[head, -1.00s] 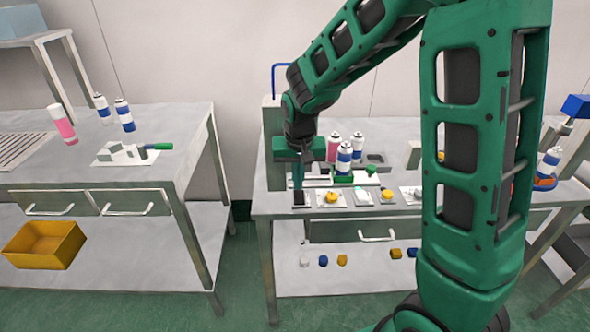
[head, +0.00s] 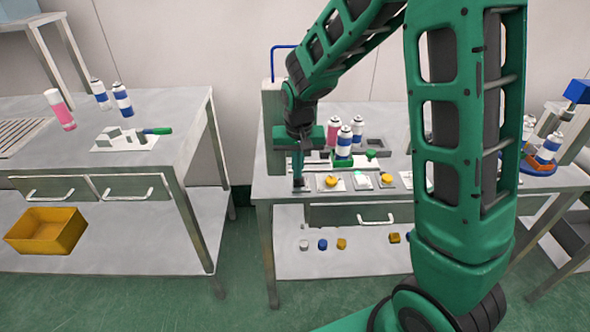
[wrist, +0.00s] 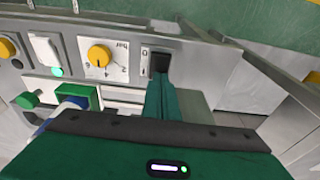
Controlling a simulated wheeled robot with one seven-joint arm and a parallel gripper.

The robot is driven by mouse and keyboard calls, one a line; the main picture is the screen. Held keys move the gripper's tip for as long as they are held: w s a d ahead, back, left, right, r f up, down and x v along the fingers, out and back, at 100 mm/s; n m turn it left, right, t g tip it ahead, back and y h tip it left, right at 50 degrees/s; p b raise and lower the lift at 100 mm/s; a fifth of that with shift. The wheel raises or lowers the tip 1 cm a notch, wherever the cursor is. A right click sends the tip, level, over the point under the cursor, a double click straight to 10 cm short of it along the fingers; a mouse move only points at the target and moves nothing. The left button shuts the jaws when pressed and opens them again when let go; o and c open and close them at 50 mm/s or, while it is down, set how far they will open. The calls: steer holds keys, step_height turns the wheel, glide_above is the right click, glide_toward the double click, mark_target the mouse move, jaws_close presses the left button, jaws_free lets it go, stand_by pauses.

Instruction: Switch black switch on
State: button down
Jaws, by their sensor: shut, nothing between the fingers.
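The black switch (wrist: 159,62) sits on a light plate marked 0 and I in the wrist view. My gripper (wrist: 160,82) is shut and empty, with its green fingertips right at the switch. They hide part of it, and I cannot tell whether they touch or press it. In the head view my gripper (head: 298,180) points down at the left front of the right-hand bench, over the switch plate. The switch itself is mostly hidden there, and its position cannot be read.
A yellow dial (wrist: 99,55) marked bar and a lit green lamp (wrist: 57,71) are beside the switch. Cans (head: 344,142) and a green-handled fixture (wrist: 78,98) stand close behind on the bench. The left bench (head: 180,125) is separated by a gap.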

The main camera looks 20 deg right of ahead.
steer(key=shift+s+a+f, duration=0.1)
steer(key=shift+s+f, duration=0.1)
steer(key=shift+s, duration=0.05)
steer(key=shift+s+a+r, duration=0.1)
steer(key=shift+s+a, duration=0.15)
steer(key=shift+s, duration=0.45)
steer(key=shift+r, duration=0.4)
step_height(320, 180, up, 13)
steer(key=s, duration=0.2)
steer(key=shift+s+a, duration=0.15)
steer(key=shift+a, duration=0.25)
steer(key=shift+d, duration=0.15)
